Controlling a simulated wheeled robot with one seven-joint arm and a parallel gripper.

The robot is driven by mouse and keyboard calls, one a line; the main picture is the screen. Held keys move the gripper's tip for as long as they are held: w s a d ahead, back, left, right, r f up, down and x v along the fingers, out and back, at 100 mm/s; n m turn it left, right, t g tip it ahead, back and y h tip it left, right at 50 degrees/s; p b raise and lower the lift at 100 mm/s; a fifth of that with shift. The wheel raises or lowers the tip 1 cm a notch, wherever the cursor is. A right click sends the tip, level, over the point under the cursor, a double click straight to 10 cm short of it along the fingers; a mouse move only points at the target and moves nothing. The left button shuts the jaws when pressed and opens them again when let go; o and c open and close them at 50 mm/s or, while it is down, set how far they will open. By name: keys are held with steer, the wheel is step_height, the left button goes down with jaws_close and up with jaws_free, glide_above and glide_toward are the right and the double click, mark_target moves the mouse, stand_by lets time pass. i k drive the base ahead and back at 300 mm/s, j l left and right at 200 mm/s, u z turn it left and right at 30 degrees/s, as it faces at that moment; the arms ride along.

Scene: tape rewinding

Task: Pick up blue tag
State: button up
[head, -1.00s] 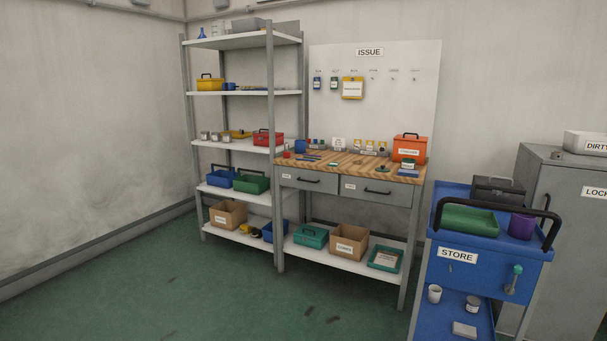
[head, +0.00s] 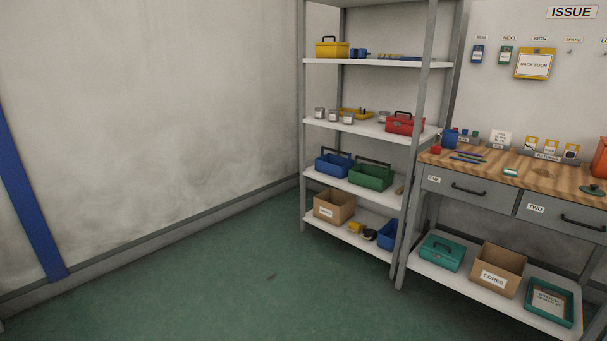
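A small blue tag (head: 478,54) with a pale label hangs on the white ISSUE board (head: 480,110), at the upper right of the head view. A similar green tag (head: 505,56) hangs just to its right, and a larger yellow BACK SOON sign (head: 535,64) hangs beyond that. The blue tag is well above the workbench top (head: 530,175). My gripper is not in view.
A shelf rack (head: 375,129) with boxes and tins stands left of the workbench. Green floor (head: 230,285) is clear in front. A blue upright strip (head: 30,195) stands at the far left.

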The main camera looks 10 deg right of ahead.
mark_target(477, 56)
steer(key=i+z, duration=0.1)
steer(key=i, duration=0.6)
steer(key=i+j+z, duration=0.1)
steer(key=i, duration=0.6)
steer(key=i+j, duration=0.2)
steer(key=i, duration=0.5)
steer(key=i+j+z, duration=0.15)
steer(key=i+z, duration=0.2)
steer(key=i, duration=0.15)
steer(key=i+j+z, duration=0.3)
steer(key=i, duration=0.15)
steer(key=i+j+z, duration=0.35)
steer(key=i, duration=0.05)
